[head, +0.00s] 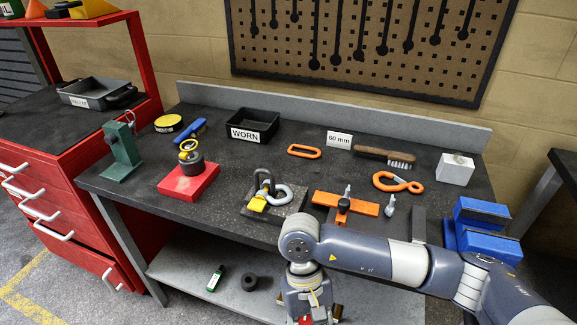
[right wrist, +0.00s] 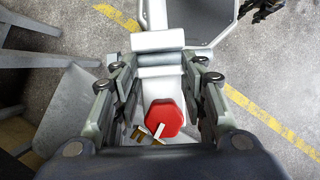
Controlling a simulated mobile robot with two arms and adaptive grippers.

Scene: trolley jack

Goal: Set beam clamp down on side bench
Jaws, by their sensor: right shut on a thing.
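My right gripper (head: 308,316) hangs low in front of the workbench, at the bottom edge of the head view, and is mostly cut off there. In the right wrist view its fingers (right wrist: 160,75) stand on both sides of a thing with a red six-sided part (right wrist: 164,117). I take this held thing to be the beam clamp, but its full shape is hidden. A bit of red also shows below the gripper in the head view. A dark bench (head: 567,168) at the right edge may be the side bench; only its corner shows. My left gripper is out of view.
A lower shelf (head: 180,272) lies underneath. A red cabinet (head: 85,165) stands left.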

